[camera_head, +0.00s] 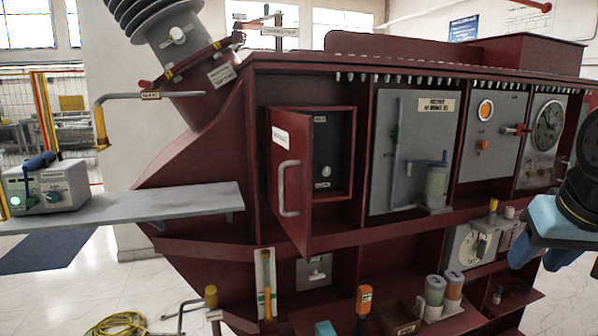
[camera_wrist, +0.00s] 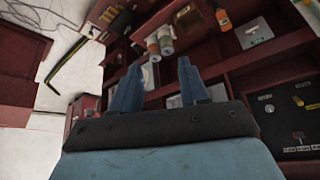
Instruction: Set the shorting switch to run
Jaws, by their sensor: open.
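I cannot read which fitting is the shorting switch. One candidate is a black panel (camera_head: 327,150) inside a red cubicle, with a round grey part and small white labels; its red door (camera_head: 288,180) stands open. In the wrist view, a black panel (camera_wrist: 285,115) at the lower right carries small knobs, an orange part and white labels; I cannot tell whether it is the same panel. My gripper (camera_wrist: 160,64) is open and empty, its two blue fingers apart. In the head view, blue parts of my gripper show at the right edge, well apart from the black panel.
The red transformer tank (camera_head: 210,150) fills the middle. A grey shelf (camera_head: 150,205) juts out left with a test box (camera_head: 48,188) on it. A grey cabinet with a lever (camera_head: 410,150) and a gauge panel (camera_head: 542,130) are to the right. A yellow cable (camera_head: 118,324) lies on the floor.

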